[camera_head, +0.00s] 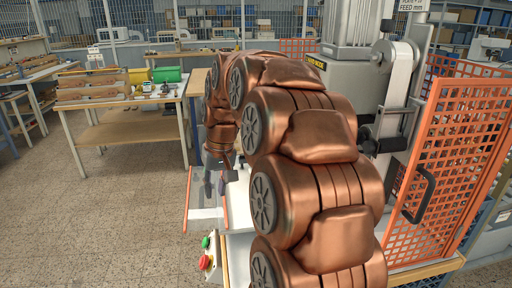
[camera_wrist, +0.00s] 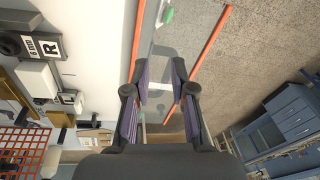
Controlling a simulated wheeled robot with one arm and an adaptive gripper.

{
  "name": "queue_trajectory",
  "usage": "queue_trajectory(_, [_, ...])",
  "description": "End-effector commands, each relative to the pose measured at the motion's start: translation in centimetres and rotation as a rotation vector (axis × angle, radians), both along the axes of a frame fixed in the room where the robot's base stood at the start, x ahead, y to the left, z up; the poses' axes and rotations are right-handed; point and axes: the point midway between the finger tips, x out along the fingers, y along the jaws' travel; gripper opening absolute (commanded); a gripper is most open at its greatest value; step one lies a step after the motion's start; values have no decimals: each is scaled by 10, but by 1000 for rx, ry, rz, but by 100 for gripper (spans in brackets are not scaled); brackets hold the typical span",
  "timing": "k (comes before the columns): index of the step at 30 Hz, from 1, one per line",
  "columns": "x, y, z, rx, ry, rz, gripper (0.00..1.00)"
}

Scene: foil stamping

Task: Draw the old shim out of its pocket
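I cannot make out the old shim or its pocket in either view. My copper-coloured arm covers much of the press (camera_head: 350,60) in the head view. My gripper (camera_wrist: 160,78) is open in the wrist view, its two purple-padded fingers apart with nothing between them. Behind the gap I see an orange rail and the floor. The gripper also shows small and partly hidden beyond my arm in the head view (camera_head: 222,172). A dark block marked "R" and "6 mm" (camera_wrist: 42,46) lies at the upper left of the wrist view, apart from the fingers.
An orange mesh guard (camera_head: 455,150) with a black handle stands right of the press. A control box with green and red buttons (camera_head: 208,262) sits at the front. A workbench with bins (camera_head: 125,103) stands at the back left. Blue drawers (camera_wrist: 285,115) show at the wrist view's right.

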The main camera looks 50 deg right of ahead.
Motion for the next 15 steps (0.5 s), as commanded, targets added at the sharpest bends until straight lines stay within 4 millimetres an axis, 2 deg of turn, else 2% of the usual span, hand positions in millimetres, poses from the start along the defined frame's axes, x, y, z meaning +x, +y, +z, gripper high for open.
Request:
queue_trajectory(1, [9, -27, 7, -1, -19, -40, 24])
queue_trajectory(6, [23, -103, 20, -15, -72, -142, 24])
queue_trajectory(9, [24, -137, 24, -24, -91, -186, 24])
queue_trajectory(12, [24, -161, 27, -33, -107, -217, 24])
queue_trajectory(15, [23, -174, 26, -36, -112, -234, 24])
